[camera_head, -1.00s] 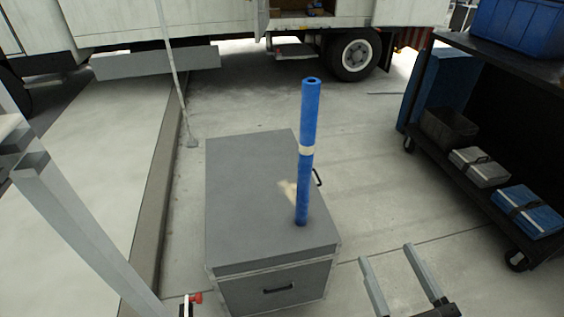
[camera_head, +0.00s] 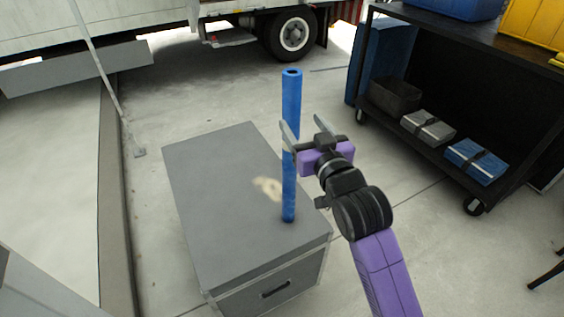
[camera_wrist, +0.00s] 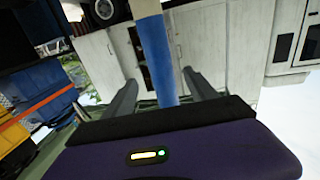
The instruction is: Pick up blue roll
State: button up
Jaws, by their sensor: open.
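The blue roll (camera_head: 291,95) stands upright on the grey case (camera_head: 205,185), near its right side. Its middle lies partly behind my gripper (camera_head: 301,121) in the head view. My gripper is open at about the roll's mid-height. In the wrist view, the roll (camera_wrist: 153,50) passes between the two fingers (camera_wrist: 159,80), with a gap on each side. A pale band shows on the roll at the top of that view. I see no finger closed on it.
A black shelf cart (camera_head: 440,105) with a grey box (camera_head: 428,127), a blue box (camera_head: 476,160) and a dark bin (camera_head: 394,95) stands at the right. A truck wheel (camera_head: 292,35) is behind. Concrete floor is clear between case and cart.

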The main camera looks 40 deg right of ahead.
aim_at(295, 111)
jog(key=x, duration=0.2)
jog(key=p+x, duration=0.1)
jog(key=x, duration=0.1)
jog(key=r+x, duration=0.1)
jog(key=x, duration=0.1)
jog(key=shift+w+p, duration=0.15)
jog(key=shift+p, duration=0.25)
jog(key=shift+w+d+f, duration=0.15)
jog(key=shift+w+d, duration=0.05)
jog(key=shift+w, duration=0.25)
grip_shut()
